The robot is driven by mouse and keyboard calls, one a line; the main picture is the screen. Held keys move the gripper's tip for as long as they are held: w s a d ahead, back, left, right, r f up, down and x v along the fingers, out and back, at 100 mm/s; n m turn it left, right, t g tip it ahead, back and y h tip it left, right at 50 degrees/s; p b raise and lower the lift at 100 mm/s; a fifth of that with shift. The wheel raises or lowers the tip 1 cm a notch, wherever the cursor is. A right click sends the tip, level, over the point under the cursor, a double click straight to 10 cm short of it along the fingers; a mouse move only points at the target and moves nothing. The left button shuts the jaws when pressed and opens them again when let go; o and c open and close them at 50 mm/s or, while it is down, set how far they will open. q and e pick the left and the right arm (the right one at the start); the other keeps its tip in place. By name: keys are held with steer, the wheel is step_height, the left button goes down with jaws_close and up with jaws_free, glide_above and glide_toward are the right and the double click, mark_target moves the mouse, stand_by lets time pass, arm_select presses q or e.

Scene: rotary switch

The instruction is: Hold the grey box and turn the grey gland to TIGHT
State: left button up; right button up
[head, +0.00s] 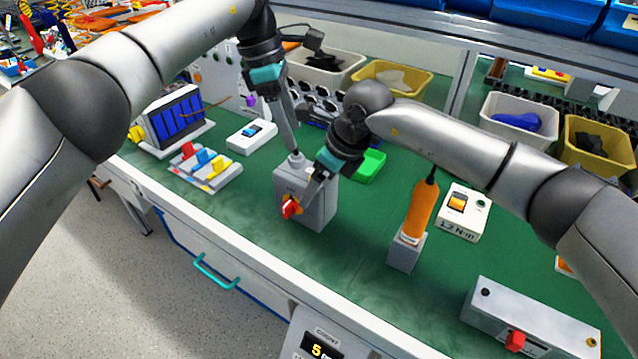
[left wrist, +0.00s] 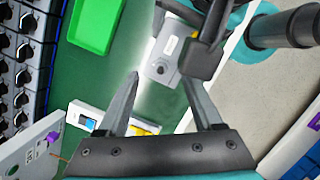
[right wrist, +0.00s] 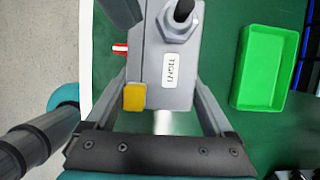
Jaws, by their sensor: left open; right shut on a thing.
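The grey box (head: 318,207) stands upright on the green bench, with a red knob (head: 291,207) on its front. The grey gland (head: 296,161) sits on its top; the right wrist view shows it as a hex nut (right wrist: 180,24) with a dark stem, near a label reading TIGHT (right wrist: 171,70). My right gripper (right wrist: 160,98) is shut on the box, one finger on each side. My left gripper (head: 290,148) points down just above the gland, open. In the left wrist view the gland (left wrist: 160,68) shows between and beyond its fingers. The gland's turn position cannot be told.
A green tray (head: 369,165) lies behind the box. A white switch box (head: 250,136) and a colored-lever block (head: 207,166) are to the left. An orange tool (head: 418,208) in a grey stand is to the right. Open bench lies in front of the box.

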mark_target(293, 154)
arm_select(q)
steer(key=shift+c, duration=0.2)
steer(key=v, duration=0.3)
steer(key=shift+d+r, duration=0.25)
steer(key=shift+d, duration=0.1)
steer(key=shift+a+f+x, duration=0.1)
steer(key=shift+a+x, duration=0.25)
steer(key=shift+x, duration=1.1)
steer(key=shift+a+f+x, duration=0.1)
steer(key=shift+a+x, duration=0.25)
steer(key=shift+x, duration=1.1)
steer(key=shift+a+f+x, duration=0.1)
steer(key=shift+a+x, duration=0.25)
steer(key=shift+x, duration=1.05)
jaws_close()
steer(key=shift+o, duration=0.2)
jaws_free()
